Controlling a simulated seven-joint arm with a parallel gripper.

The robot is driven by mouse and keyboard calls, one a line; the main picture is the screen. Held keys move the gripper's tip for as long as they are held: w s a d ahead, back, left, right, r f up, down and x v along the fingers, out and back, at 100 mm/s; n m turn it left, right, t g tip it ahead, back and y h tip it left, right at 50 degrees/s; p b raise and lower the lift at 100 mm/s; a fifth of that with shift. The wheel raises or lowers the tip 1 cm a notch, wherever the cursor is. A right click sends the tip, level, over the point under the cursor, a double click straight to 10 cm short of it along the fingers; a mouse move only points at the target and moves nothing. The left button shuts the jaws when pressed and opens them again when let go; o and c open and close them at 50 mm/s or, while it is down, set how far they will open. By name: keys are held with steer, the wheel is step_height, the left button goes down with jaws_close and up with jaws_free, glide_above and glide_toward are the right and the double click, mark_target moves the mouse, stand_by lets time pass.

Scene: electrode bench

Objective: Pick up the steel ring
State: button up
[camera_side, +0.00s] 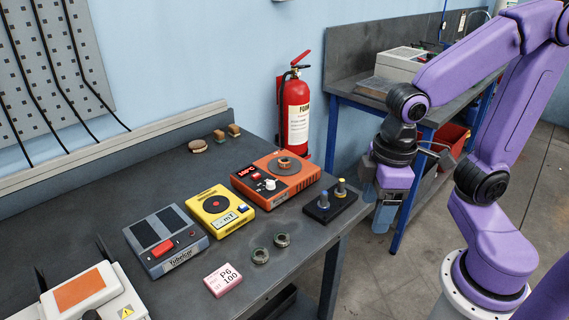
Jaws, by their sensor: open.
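Two small dark grey ring-shaped pieces lie flat near the front edge of the dark bench: one ring (260,256) and, close to its right, another ring (281,240). A third ring-like piece (286,163) sits on the round plate of the orange heater (300,181). I cannot tell at this size which of them is steel. My gripper (384,212) hangs to the right of the bench, beyond its edge and apart from all the rings. It is open and I see nothing held in it; its fingertips are small and partly unclear.
A black block with two posts (325,208) stands at the bench's right edge, between my gripper and the rings. A yellow meter (219,212), a grey box with a red button (166,238) and a pink block (222,280) surround the rings. A fire extinguisher (295,118) stands behind.

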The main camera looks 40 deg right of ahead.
steer(key=w+r+m+t+h, duration=0.1)
steer(key=w+r+m, duration=0.2)
steer(key=w+m, duration=1.05)
steer(key=m+h, duration=0.3)
steer(key=m, duration=0.3)
glide_toward(284, 158)
steer(key=shift+s+d+f+t, duration=0.25)
steer(key=shift+s+f+t, duration=0.35)
steer(key=shift+f, duration=0.4)
steer(key=shift+a+x, duration=0.2)
steer(key=shift+x, duration=1.25)
steer(key=shift+a+x, duration=0.2)
steer(key=shift+x, duration=1.3)
steer(key=shift+s+f, duration=0.2)
steer(key=shift+c, duration=0.3)
steer(key=c, duration=1.3)
steer(key=shift+o, duration=0.3)
steer(key=shift+r, duration=0.1)
